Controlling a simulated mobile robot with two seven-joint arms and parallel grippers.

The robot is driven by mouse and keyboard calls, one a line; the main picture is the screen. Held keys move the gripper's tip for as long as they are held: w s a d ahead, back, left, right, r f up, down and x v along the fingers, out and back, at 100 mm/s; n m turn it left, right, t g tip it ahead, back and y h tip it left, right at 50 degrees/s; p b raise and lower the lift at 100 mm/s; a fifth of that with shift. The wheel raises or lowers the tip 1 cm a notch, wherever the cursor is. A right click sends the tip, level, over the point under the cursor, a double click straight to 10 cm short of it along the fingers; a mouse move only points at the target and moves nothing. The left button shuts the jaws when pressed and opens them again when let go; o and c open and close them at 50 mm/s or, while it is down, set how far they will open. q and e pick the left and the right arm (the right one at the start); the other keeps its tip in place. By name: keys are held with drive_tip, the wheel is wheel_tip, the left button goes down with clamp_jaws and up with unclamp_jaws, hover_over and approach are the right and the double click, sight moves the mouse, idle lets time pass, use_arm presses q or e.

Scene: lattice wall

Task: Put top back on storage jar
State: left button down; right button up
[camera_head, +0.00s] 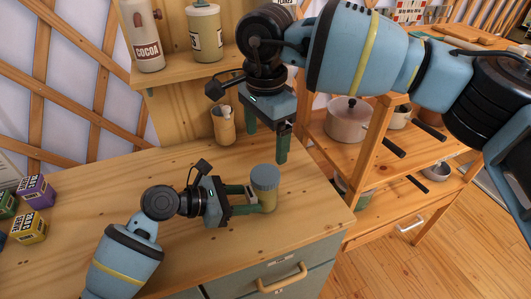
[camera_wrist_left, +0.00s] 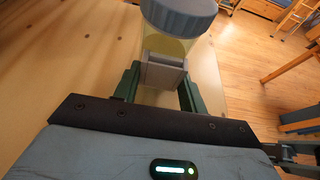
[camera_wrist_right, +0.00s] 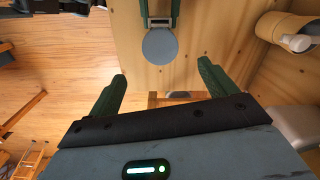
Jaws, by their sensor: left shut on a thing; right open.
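The storage jar (camera_head: 264,200) stands upright near the right end of the wooden counter. Its blue-grey round top (camera_head: 265,177) sits over its mouth; I cannot tell how firmly it is seated. In the left wrist view the pale see-through jar (camera_wrist_left: 205,60) shows beneath the top (camera_wrist_left: 178,18). My left gripper (camera_head: 248,198) is shut on the jar's body from the left. My right gripper (camera_head: 283,155) is open and empty, pointing down above and behind the jar. In the right wrist view the top (camera_wrist_right: 160,46) lies beyond its spread fingers, apart from them.
A cocoa canister (camera_head: 142,38) and another lidded jar (camera_head: 204,32) stand on the shelf above the counter. A wooden cup (camera_head: 222,124) stands at the back. Several small boxes (camera_head: 36,192) sit at left. A pot (camera_head: 347,118) is on the side rack. The counter's middle is clear.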

sight(247, 195)
wheel_tip(247, 195, up, 2)
drive_tip(key=shift+r, duration=0.1)
use_arm(q)
drive_tip(key=shift+c, duration=0.4)
unclamp_jaws()
idle(0.3)
drive_tip(key=shift+r, duration=0.1)
use_arm(e)
drive_tip(key=shift+r, duration=0.15)
use_arm(q)
drive_tip(key=shift+s+a+r+p, duration=0.25)
drive_tip(key=shift+a+r+p, duration=0.4)
drive_tip(key=shift+a, duration=0.1)
drive_tip(key=shift+s+a+r+p, duration=0.2)
drive_tip(key=shift+a+r+p, duration=0.45)
drive_tip(key=shift+a, duration=0.05)
drive_tip(key=shift+v, duration=0.95)
use_arm(e)
wheel_tip(247, 195, up, 7)
drive_tip(key=s+t, duration=0.1)
drive_tip(key=shift+s+r, duration=0.15)
drive_tip(key=shift+s, duration=0.05)
use_arm(q)
drive_tip(key=shift+d+r, duration=0.1)
drive_tip(key=shift+r, duration=0.1)
